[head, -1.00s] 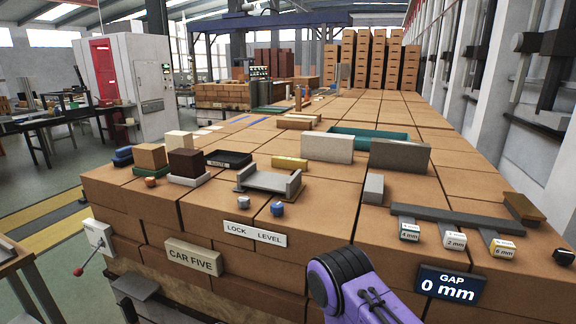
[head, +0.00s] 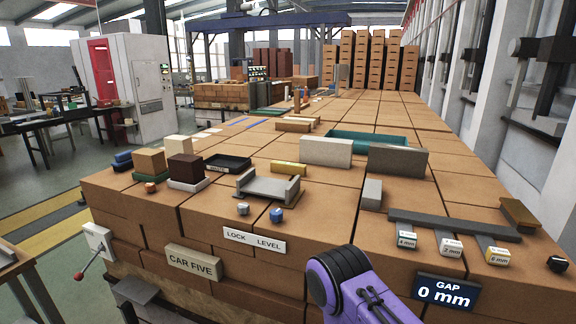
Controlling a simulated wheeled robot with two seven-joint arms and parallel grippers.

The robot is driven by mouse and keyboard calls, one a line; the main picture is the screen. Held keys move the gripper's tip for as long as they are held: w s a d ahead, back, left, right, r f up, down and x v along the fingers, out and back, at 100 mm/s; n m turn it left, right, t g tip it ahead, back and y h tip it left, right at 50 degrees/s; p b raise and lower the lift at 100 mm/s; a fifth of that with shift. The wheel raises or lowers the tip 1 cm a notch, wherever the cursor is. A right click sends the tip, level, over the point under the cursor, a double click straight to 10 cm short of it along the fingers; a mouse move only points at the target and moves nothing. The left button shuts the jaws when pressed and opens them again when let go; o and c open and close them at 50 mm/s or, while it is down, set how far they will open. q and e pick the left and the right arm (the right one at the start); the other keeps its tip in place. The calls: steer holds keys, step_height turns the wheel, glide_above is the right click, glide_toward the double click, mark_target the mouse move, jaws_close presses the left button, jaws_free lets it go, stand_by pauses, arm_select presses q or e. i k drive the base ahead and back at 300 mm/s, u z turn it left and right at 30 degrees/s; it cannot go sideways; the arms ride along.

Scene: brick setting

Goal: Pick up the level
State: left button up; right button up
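A small yellow bar (head: 289,168), which looks like the level, lies flat on the brick-topped surface behind a grey channel-shaped tray (head: 266,188). A white sign (head: 254,240) reading "LOCK LEVEL" is on the front face of the stack. Above it, a grey knob (head: 243,209) and a blue knob (head: 277,215) sit near the front edge. A purple and black link of my arm shows at the bottom, right of centre. Neither gripper is in view.
A long grey bar (head: 455,226) with mm-marked blocks lies at right.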

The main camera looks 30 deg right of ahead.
mark_target(294, 168)
steer(key=u, duration=1)
steer(key=i, duration=2.65)
steer(key=z, duration=4.3)
